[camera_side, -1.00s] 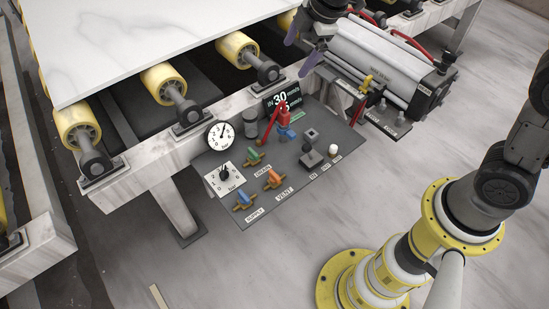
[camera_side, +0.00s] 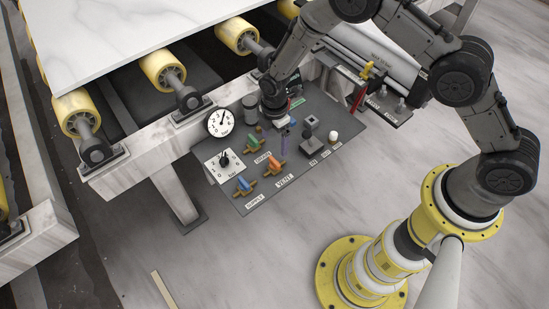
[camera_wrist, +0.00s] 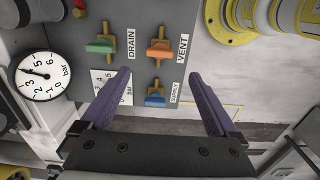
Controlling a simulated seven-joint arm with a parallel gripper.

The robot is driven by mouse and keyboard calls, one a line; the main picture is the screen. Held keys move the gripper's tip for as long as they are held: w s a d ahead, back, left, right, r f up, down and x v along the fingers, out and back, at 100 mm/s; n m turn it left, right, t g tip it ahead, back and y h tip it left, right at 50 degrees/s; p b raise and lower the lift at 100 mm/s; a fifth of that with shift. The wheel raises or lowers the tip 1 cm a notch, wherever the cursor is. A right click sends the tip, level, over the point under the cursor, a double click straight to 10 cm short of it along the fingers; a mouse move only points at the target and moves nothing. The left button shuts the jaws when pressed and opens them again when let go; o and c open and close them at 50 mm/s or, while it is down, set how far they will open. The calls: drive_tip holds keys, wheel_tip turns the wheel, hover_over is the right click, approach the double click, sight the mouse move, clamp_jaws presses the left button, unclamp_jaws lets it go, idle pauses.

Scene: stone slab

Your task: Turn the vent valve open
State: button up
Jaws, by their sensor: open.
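The vent valve has an orange handle (camera_side: 273,163) on a brass body, beside the VENT label on the dark panel. In the wrist view its orange handle (camera_wrist: 160,48) lies crosswise to the brass body. My gripper (camera_side: 284,148) hangs over the panel just up and right of this valve, with a purple finger pointing down. In the wrist view my gripper (camera_wrist: 160,77) is open and empty, its two purple fingers wide apart. The vent handle shows beyond the fingertips, between their lines, apart from both.
The green DRAIN handle (camera_wrist: 102,45) and blue SUPPLY handle (camera_wrist: 155,99) sit close to the vent valve. A round pressure gauge (camera_side: 220,122), a white-faced dial (camera_side: 225,164) and a box-shaped switch (camera_side: 310,124) share the panel. Yellow rollers (camera_side: 163,70) and a stone slab (camera_side: 130,35) stand behind.

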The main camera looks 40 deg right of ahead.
sight(274, 161)
wheel_tip(274, 161, down, 10)
drive_tip(key=shift+f, duration=0.1)
idle(0.4)
drive_tip(key=c, duration=1.4)
